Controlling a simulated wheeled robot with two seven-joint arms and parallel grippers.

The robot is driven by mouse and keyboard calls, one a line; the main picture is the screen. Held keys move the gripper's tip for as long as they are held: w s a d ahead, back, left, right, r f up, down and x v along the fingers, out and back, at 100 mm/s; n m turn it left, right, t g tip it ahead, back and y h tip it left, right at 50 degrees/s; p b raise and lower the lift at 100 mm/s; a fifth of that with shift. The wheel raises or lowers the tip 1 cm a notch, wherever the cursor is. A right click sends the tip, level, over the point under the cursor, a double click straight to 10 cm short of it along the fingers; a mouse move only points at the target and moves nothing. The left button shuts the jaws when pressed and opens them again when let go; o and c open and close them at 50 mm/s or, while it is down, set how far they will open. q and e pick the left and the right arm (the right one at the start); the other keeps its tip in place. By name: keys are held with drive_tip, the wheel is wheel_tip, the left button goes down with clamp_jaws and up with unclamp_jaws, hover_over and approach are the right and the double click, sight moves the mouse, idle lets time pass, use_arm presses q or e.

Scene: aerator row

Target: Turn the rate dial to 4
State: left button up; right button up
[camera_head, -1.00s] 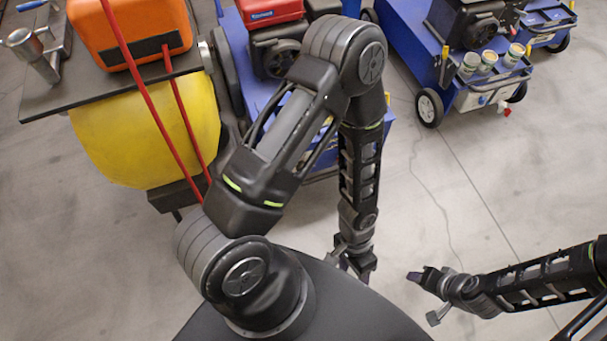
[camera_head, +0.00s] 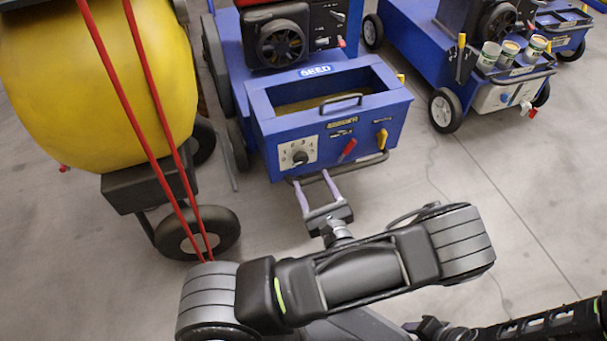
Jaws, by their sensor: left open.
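The rate dial (camera_head: 300,157) is a black knob on a pale plate with small numbers. It is at the lower left of the front panel of a blue machine (camera_head: 257,150). Which number it points to is too small to tell. My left gripper (camera_head: 311,177) is open and empty, its two pale fingers pointing at the panel. In the picture the fingertips lie just below the dial plate; they do not hold the knob. My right gripper (camera_head: 430,326) is partly in view at the bottom edge; its jaws cannot be made out.
A dark bar (camera_head: 370,166) runs along the panel's lower edge. A yellow tank (camera_head: 95,85) on wheels stands left. Another blue cart (camera_head: 440,65) stands right, with open floor between.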

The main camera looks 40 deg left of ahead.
sight(302, 161)
use_arm(q)
drive_tip(key=shift+a, duration=0.15)
drive_tip(key=b+x, duration=0.2)
drive_tip(key=x, duration=0.4)
drive_tip(key=shift+w+a+f+b, duration=0.15)
drive_tip(key=shift+a+b, duration=0.05)
drive_tip(key=shift+b, duration=0.1)
drive_tip(key=shift+w+a, duration=0.35)
drive_tip(key=shift+a, duration=0.1)
clamp_jaws()
idle(0.4)
